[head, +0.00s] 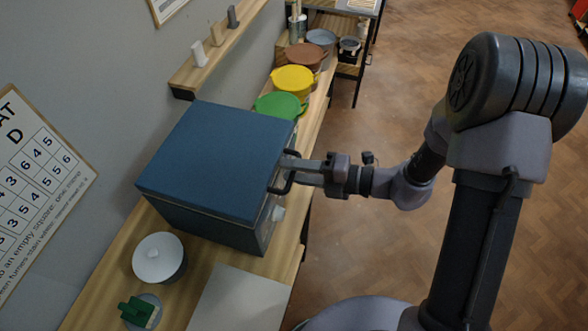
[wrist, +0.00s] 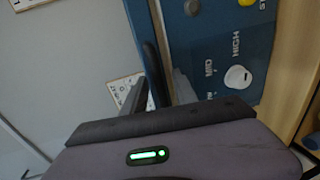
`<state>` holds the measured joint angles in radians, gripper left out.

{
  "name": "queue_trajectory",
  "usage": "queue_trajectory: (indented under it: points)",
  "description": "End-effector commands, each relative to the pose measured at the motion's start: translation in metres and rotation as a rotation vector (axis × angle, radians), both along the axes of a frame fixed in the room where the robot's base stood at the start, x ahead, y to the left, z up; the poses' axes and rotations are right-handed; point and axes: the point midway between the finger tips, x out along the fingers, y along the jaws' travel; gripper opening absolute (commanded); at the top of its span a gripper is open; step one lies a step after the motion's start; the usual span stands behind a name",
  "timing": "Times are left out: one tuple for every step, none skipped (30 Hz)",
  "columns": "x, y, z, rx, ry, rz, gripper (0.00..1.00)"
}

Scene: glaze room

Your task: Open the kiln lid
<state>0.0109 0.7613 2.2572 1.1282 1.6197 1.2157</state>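The kiln (head: 205,220) is a box on the bench with a flat blue lid (head: 215,150). The lid lies level on the body and looks closed. A dark bar handle (head: 280,186) stands out from its front edge, on the right side in the head view. My gripper (head: 291,168) reaches in from the right at the handle. The fingertips are partly hidden there. The kiln's blue front panel has a white dial (wrist: 238,78) marked MID and HIGH.
A white lidded pot (head: 159,258), a green object (head: 138,312) and a pale board (head: 240,302) lie on the near bench. Green (head: 280,105), yellow (head: 293,80) and brown (head: 305,56) bowls stand beyond the kiln. A wall shelf (head: 222,45) hangs behind. The floor (head: 370,250) right of the bench is clear.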

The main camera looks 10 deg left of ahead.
Motion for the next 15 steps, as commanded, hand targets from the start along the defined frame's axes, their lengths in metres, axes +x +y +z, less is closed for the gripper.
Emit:
queue_trajectory:
  points:
    - [0.0001, -0.0001, 0.0, 0.0, 0.0, 0.0, 0.34]
    - [0.0001, -0.0002, 0.0001, 0.0, 0.0, 0.0, 0.34]
    - [0.0001, -0.0002, 0.0, 0.0, 0.0, 0.0, 0.28]
    - [0.0, -0.0002, 0.0, 0.0, 0.0, 0.0, 0.23]
    - [0.0, -0.0003, 0.0001, 0.0, 0.0, 0.0, 0.17]
    - [0.0, -0.0003, 0.0001, 0.0, 0.0, 0.0, 0.09]
    - [0.0, -0.0003, 0.0001, 0.0, 0.0, 0.0, 0.03]
    - [0.0, -0.0003, 0.0001, 0.0, 0.0, 0.0, 0.0]
    - [0.0001, -0.0004, 0.0001, 0.0, 0.0, 0.0, 0.0]
    - [0.0001, -0.0004, 0.0001, 0.0, 0.0, 0.0, 0.0]
    - [0.0001, -0.0004, 0.0001, 0.0, 0.0, 0.0, 0.0]
    - [0.0001, -0.0004, 0.0001, 0.0, 0.0, 0.0, 0.0]
    - [0.0, -0.0004, 0.0001, 0.0, 0.0, 0.0, 0.0]
    - [0.0, -0.0004, 0.0001, 0.0, 0.0, 0.0, 0.0]
    - [0.0, -0.0004, 0.0001, 0.0, 0.0, 0.0, 0.0]
